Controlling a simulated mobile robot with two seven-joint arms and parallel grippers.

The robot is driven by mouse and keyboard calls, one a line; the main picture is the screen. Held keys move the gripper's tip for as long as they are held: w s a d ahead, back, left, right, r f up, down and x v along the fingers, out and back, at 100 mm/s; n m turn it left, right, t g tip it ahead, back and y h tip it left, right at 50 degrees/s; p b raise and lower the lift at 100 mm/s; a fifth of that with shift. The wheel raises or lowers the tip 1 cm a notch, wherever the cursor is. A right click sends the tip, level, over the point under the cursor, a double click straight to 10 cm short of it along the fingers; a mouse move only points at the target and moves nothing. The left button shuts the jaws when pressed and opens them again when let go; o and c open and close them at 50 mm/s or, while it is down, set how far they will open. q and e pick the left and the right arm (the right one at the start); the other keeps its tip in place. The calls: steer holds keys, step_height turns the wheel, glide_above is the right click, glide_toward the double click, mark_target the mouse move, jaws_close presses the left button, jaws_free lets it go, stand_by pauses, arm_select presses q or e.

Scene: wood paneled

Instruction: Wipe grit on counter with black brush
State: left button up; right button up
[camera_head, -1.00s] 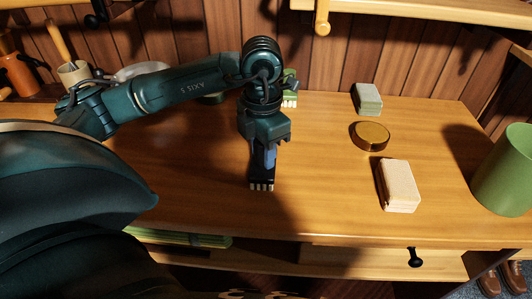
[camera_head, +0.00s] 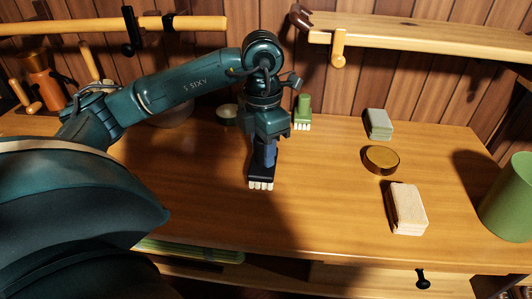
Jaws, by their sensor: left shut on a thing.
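My left gripper (camera_head: 265,150) is shut on the black brush (camera_head: 262,178), which hangs upright below it. The brush's pale bristles point down and appear at or just above the wooden counter (camera_head: 330,220); I cannot tell whether they touch. No grit can be made out on the counter, and a dark shadow covers the part around the brush. My right gripper is not in view.
A green brush (camera_head: 303,112) stands behind my left gripper. To the right are a green-grey block (camera_head: 378,124), a round brass tin (camera_head: 381,160), a pale block (camera_head: 406,209) and a green cylinder (camera_head: 508,198). The counter between brush and tin is clear.

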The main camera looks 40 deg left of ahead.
arm_select(q)
steer(key=shift+r, duration=0.6)
steer(key=shift+r+p, duration=0.35)
steer(key=shift+p, duration=0.05)
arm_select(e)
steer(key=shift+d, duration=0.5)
